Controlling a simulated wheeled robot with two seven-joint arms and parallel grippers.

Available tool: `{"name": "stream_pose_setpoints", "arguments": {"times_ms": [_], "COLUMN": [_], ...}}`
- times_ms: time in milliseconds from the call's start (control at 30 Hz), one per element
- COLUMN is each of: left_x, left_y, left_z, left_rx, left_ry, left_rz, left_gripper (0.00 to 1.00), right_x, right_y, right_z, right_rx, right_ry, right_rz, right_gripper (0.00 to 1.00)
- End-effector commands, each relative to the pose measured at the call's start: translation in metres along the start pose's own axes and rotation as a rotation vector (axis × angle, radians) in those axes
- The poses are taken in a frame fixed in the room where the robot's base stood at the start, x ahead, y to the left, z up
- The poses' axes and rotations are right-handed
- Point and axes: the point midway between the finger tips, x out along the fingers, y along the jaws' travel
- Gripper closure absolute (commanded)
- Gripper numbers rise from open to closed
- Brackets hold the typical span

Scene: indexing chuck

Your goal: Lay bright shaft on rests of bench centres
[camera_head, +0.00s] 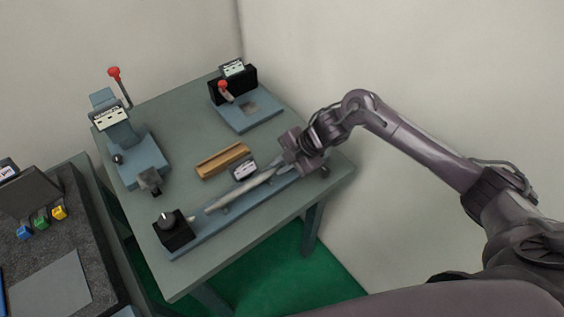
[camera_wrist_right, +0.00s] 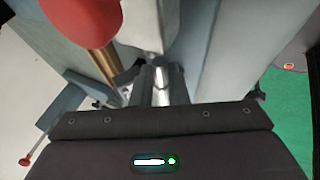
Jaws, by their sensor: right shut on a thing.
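The bright shaft (camera_head: 240,192) is a pale rod lying lengthwise along the bench centres in the head view. The bench centres have a long blue bed (camera_head: 205,236) and a black head block (camera_head: 172,232) at the near left end. My right gripper (camera_head: 280,167) is at the shaft's far right end, over the bed, and is shut on it. In the right wrist view, my fingers (camera_wrist_right: 160,88) close around a shiny metal piece. I cannot tell whether the shaft touches the rests, as the gripper hides its far end. My left gripper is not in view.
A brass-coloured block (camera_head: 222,160) and a small label plate (camera_head: 244,168) stand just behind the bed. A blue fixture with a red-knobbed lever (camera_head: 140,155) stands at left. Another blue-based fixture (camera_head: 247,112) stands at the back. A dark bench (camera_head: 75,215) is at far left.

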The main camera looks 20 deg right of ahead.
Motion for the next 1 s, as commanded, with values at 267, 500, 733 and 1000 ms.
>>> {"name": "stream_pose_setpoints", "arguments": {"times_ms": [267, 500, 733, 1000], "left_x": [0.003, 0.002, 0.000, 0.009], "left_y": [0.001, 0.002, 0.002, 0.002], "left_z": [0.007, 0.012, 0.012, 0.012], "left_rx": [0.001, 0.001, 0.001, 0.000], "left_ry": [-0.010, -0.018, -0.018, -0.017], "left_rz": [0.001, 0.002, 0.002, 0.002], "left_gripper": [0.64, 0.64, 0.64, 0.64], "right_x": [0.003, 0.002, -0.001, -0.039], "right_y": [-0.001, -0.001, 0.000, 0.000], "right_z": [0.001, 0.001, 0.000, 0.002], "right_rx": [0.000, 0.000, 0.000, -0.004], "right_ry": [0.000, 0.000, 0.000, -0.004], "right_rz": [0.000, 0.000, 0.000, 0.003], "right_gripper": [0.85, 0.64, 0.64, 0.64]}}
